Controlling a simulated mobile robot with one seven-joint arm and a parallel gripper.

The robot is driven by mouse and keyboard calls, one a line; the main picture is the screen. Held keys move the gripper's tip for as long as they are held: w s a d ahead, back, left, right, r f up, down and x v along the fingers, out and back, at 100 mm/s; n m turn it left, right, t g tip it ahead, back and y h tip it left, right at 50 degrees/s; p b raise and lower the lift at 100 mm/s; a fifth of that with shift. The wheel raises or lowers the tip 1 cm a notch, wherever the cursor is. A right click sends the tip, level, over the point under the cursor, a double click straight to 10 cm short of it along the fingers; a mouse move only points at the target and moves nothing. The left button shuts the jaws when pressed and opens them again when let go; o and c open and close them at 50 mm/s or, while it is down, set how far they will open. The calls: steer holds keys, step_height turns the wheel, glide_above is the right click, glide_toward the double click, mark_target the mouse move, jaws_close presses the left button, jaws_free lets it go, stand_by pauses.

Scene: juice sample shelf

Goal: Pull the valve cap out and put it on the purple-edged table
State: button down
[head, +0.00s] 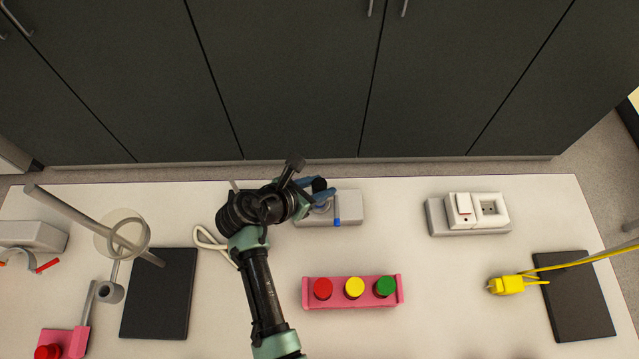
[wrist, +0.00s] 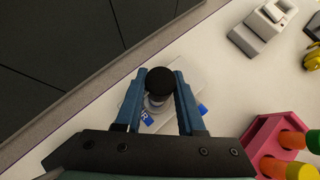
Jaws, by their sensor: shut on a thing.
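The black valve cap (wrist: 160,80) is between the two blue fingers of my gripper (wrist: 159,84) in the wrist view. My gripper is shut on it. In the head view the cap (head: 319,184) shows as a dark spot at the gripper (head: 314,190). Below it is a light grey valve block (head: 350,208) with a blue lever (head: 337,208). A silvery valve part shows under the cap in the wrist view; I cannot tell whether the cap is still seated in it. The white table (head: 420,270) has a thin purple edge along its far side.
A pink box (head: 352,302) with red, yellow and green buttons stands in front of the valve block. A white switch and socket unit (head: 477,212) is to the right. Bare table lies between the block and socket unit.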

mark_target(325, 182)
steer(key=shift+r, duration=0.2)
steer(key=shift+r+p, duration=1.35)
steer(key=shift+p, duration=0.35)
steer(key=shift+f+b, duration=0.15)
steer(key=shift+b, duration=0.15)
steer(key=shift+s+r+n+t+y+b, duration=0.25)
steer(key=shift+s+n+y+b, duration=0.2)
steer(key=shift+b, duration=0.6)
steer(key=s+r+n+t+y+b, duration=0.2)
steer(key=s+r+n+y+b, duration=0.1)
steer(key=s+r+n+b, duration=0.15)
step_height(325, 182, down, 6)
steer(key=s+n+y+b, duration=0.1)
steer(key=s+n+y, duration=0.1)
steer(key=n+y, duration=0.1)
steer(key=shift+a+n, duration=0.3)
steer(key=shift+a, duration=0.15)
